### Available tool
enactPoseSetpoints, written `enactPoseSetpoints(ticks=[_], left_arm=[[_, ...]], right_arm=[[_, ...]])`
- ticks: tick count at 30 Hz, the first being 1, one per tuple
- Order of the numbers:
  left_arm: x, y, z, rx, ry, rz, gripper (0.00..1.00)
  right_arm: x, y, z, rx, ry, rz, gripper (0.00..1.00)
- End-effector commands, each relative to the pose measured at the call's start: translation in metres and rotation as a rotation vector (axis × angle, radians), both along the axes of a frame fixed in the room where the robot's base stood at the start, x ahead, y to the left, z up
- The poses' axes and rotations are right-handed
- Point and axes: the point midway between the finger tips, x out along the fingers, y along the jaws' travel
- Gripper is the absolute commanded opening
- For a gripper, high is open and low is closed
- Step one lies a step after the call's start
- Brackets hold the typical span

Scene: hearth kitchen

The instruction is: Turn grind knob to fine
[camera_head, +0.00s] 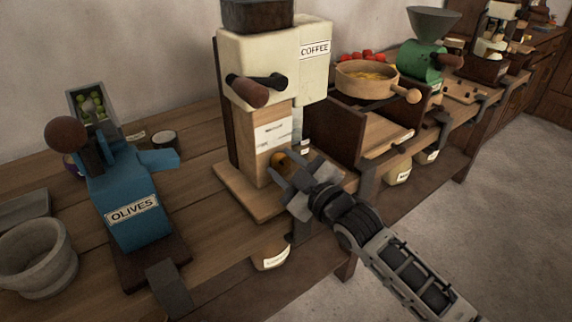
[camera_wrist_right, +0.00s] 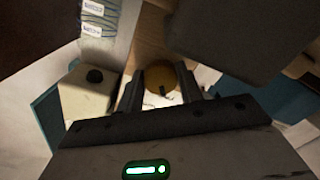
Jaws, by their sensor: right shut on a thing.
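The coffee grinder (camera_head: 261,72), cream with a wooden body and a "COFFEE" label, stands on the bench at the middle of the head view. The scale around the knob is too small to read. My left gripper is not in view.
A blue olive press (camera_head: 128,203) and a grey mortar (camera_head: 37,258) stand to the left. A wooden pan (camera_head: 366,80) and a green grinder (camera_head: 421,62) stand to the right. The bench's front edge is close to my right arm, with open floor beyond.

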Motion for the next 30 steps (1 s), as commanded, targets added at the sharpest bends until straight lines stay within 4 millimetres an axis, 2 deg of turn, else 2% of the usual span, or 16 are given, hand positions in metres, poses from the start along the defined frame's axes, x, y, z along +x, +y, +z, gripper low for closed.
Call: enactPoseSetpoints(ticks=[9,10,12,23,26,30], left_arm=[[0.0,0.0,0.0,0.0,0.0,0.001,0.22],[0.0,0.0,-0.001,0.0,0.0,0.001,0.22],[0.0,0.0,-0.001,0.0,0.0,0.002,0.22],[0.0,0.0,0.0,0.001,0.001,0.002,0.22],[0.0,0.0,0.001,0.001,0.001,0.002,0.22],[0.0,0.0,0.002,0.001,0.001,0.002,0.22]], right_arm=[[0.0,0.0,-0.001,-0.002,0.001,0.0,0.13],[0.0,0.0,-0.001,-0.002,0.001,0.0,0.42],[0.0,0.0,-0.001,-0.002,0.001,0.0,0.57],[-0.004,-0.003,-0.001,-0.001,0.002,0.0,0.57],[-0.014,-0.011,-0.002,-0.001,0.003,-0.001,0.57],[-0.038,-0.028,-0.002,-0.004,0.004,-0.001,0.57]])
